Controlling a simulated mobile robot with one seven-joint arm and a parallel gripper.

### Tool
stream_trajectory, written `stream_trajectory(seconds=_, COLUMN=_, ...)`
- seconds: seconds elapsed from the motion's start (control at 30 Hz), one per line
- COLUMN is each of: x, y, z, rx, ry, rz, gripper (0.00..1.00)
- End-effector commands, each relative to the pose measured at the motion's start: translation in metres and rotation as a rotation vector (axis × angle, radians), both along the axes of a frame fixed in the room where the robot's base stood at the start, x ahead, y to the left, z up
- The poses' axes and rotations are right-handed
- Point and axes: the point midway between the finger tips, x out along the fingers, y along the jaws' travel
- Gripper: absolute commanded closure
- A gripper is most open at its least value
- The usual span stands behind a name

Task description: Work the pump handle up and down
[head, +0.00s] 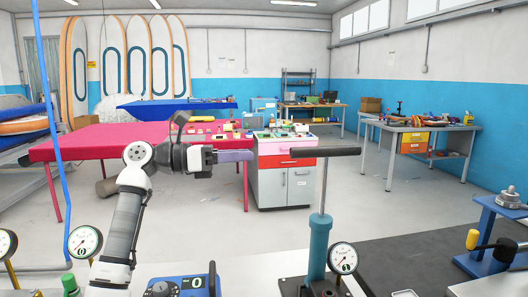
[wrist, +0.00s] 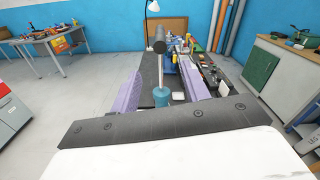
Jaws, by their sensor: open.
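The pump stands upright at the front right of the head view, with a black T-shaped handle (head: 325,151), a bare metal rod (head: 323,187) and a teal cylinder (head: 318,246). The handle is raised, with a long stretch of rod showing. My gripper (head: 250,156) is to the left of the handle at about its height, purple fingers pointing toward it, apart from it. In the wrist view my gripper (wrist: 162,70) has its fingers spread and empty. The handle (wrist: 158,46) appears nearly end-on between them, farther ahead, above the teal cylinder (wrist: 162,97).
A pressure gauge (head: 343,257) sits beside the pump's base, and another gauge (head: 85,241) is at the left. A blue device (head: 182,286) lies in front. A red table (head: 100,143) and a drawer cabinet (head: 285,180) stand behind. Air around the handle looks clear.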

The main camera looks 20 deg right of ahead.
Motion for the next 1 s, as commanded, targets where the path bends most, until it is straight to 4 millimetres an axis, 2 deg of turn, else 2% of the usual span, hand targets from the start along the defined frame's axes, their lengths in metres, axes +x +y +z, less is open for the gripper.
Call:
stream_trajectory(seconds=0.17, x=-0.004, y=-0.015, z=0.000, rx=-0.003, ry=-0.007, rz=-0.005, gripper=0.54)
stream_trajectory(seconds=0.27, x=-0.008, y=-0.030, z=0.001, rx=-0.001, ry=-0.007, rz=-0.006, gripper=0.54)
stream_trajectory(seconds=0.5, x=-0.021, y=-0.080, z=0.003, rx=-0.002, ry=-0.006, rz=-0.006, gripper=0.54)
stream_trajectory(seconds=0.7, x=-0.030, y=-0.115, z=0.002, rx=-0.002, ry=-0.004, rz=-0.005, gripper=0.54)
stream_trajectory(seconds=0.8, x=-0.033, y=-0.126, z=0.001, rx=-0.002, ry=-0.005, rz=-0.003, gripper=0.54)
stream_trajectory(seconds=1.0, x=-0.035, y=-0.137, z=0.000, rx=-0.002, ry=-0.005, rz=-0.002, gripper=0.54)
